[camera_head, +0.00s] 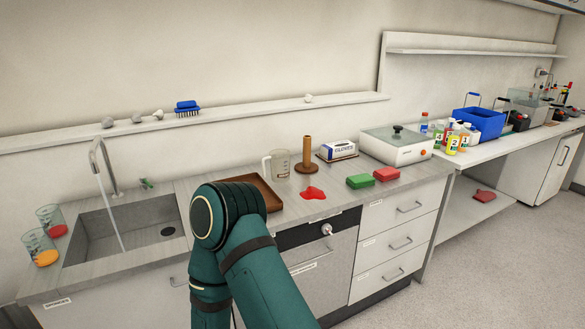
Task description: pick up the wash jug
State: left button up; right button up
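The wash jug (280,164) looks like the clear jug with a side handle. It stands upright on the grey counter (340,204), at the back against the wall, between a brown tray (268,195) and a wooden upright holder (307,157). Its handle points left. One of my green arms rises from the bottom centre in front of the counter and covers part of the tray. Neither of my grippers shows, so I cannot see what they hold. Nothing is seen touching the jug.
A red spill (313,193) lies in front of the holder, with green (360,181) and red (386,174) sponges to its right. A gloves box (338,150) and a white device (396,147) stand behind. The sink (130,228) and two beakers (38,247) (52,219) are at left.

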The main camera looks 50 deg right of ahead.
aim_at(280, 158)
jog(key=z, duration=1.65)
jog(key=i+l, duration=0.25)
jog(key=l, duration=0.15)
jog(key=i+l, duration=0.25)
jog(key=l, duration=0.15)
jog(key=i+l+u, duration=0.25)
jog(key=l, duration=0.3)
jog(key=i+l+u, duration=0.1)
jog(key=l, duration=0.2)
jog(key=i, duration=0.05)
